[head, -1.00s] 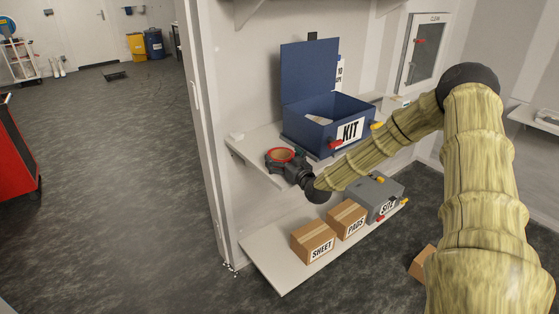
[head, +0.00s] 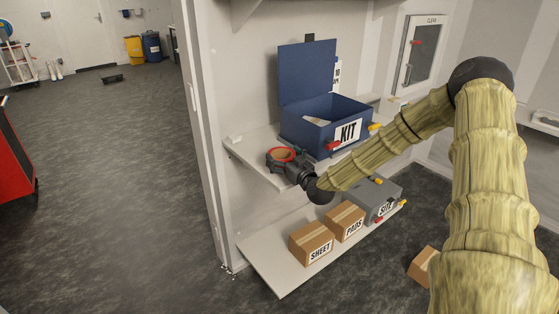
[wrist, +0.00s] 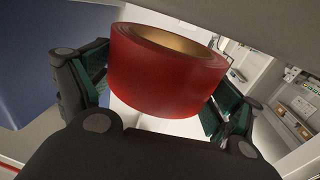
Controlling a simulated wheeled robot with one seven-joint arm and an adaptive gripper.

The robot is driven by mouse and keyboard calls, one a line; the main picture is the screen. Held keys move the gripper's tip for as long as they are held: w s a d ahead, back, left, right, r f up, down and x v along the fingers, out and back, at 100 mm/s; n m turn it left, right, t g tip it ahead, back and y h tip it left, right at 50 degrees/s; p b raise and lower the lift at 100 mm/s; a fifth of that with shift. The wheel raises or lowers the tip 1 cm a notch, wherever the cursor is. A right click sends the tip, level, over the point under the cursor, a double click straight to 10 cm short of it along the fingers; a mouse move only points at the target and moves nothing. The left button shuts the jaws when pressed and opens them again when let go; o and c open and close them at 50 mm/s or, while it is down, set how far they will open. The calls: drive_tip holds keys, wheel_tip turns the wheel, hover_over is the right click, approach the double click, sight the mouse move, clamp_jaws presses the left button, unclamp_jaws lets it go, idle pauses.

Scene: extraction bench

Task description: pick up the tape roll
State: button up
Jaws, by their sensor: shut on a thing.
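The tape roll is red with a tan inner core. In the wrist view the tape roll (wrist: 165,75) sits between the two finger pads of my gripper (wrist: 155,90), which is shut on it. In the head view the tape roll (head: 281,154) shows as a red ring at the tip of my gripper (head: 283,160), over the left end of the upper shelf. I cannot tell from these views whether its underside touches the shelf. My gripper hides part of the roll's side in the head view.
An open blue KIT box (head: 305,128) stands on the upper shelf (head: 240,150) just right of the roll. On the lower shelf (head: 270,262) are a SHEET carton (head: 311,240), a PADS carton (head: 346,218) and a grey SITE case (head: 372,198). A white wall panel (head: 205,130) stands left.

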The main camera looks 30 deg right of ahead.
drive_tip(key=s+r+b, duration=0.1)
drive_tip(key=s+r, duration=0.5)
drive_tip(key=s, duration=0.6)
drive_tip(key=shift+a, duration=0.3)
drive_tip(key=shift+r, duration=0.1)
drive_tip(key=shift+a, duration=0.1)
